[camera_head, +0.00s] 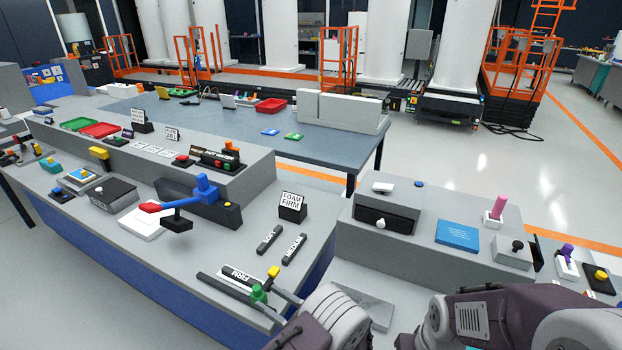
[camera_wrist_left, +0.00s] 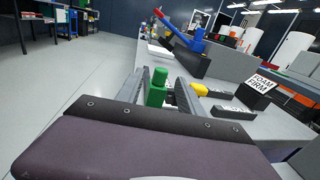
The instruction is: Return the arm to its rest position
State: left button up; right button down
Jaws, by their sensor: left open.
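My left gripper (camera_head: 234,279) is open at the front edge of the grey console, with its two dark fingers spread apart. A green knob (camera_head: 258,293) stands between the fingers in the head view. The green knob also shows between them in the left wrist view (camera_wrist_left: 157,87). A yellow knob (camera_head: 273,271) is close by the right finger, and it shows beyond it in the left wrist view (camera_wrist_left: 200,90). A black block labelled FIRM (camera_head: 243,277) lies by the fingers. I cannot tell whether the fingers touch anything. My right gripper is not in view.
Black blocks labelled SOFT (camera_head: 268,240) and MEDIUM (camera_head: 294,248) lie just beyond, before a FOAM FIRM sign (camera_head: 292,205). A red-and-blue lever (camera_head: 192,194) rises at left. A grey drawer unit (camera_head: 388,212) stands right. Open floor lies left in the wrist view.

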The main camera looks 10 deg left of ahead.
pick_arm(q)
jog(key=a+r+n+g, duration=0.1)
jog(key=r, duration=0.1)
jog(key=w+a+r+n+g, duration=0.1)
jog(key=a+r, duration=0.1)
jog(key=w+a+r+n+g, duration=0.1)
jog(key=a+r, duration=0.1)
jog(key=r, duration=0.1)
jog(key=shift+w+a+n+y, duration=0.1)
jog(key=shift+n+y, duration=0.3)
jog(key=s+a+r+n+g+h+p, duration=0.1)
jog(key=s+a+r+n+g+h, duration=0.45)
jog(key=s+a+n+g, duration=0.5)
jog(key=s+d+f+n+t+h, duration=0.1)
jog(key=s+d+f+n+h, duration=0.15)
jog(key=s, duration=0.25)
jog(key=s+d+f+n+t+h, duration=0.1)
jog(key=s+h, duration=0.3)
jog(key=s, duration=0.1)
jog(key=w+d+f+n+t+h, duration=0.1)
jog(key=d+n+t+h, duration=0.1)
jog(key=d+n, duration=0.1)
jog(key=w+d+f+n+t+h, duration=0.1)
jog(key=d+f+n+t+h, duration=0.1)
jog(key=d, duration=0.4)
jog(key=shift+d+f+n+h+p, duration=0.2)
jog(key=shift+f+n+h+p, duration=0.1)
jog(key=shift+n+h, duration=0.15)
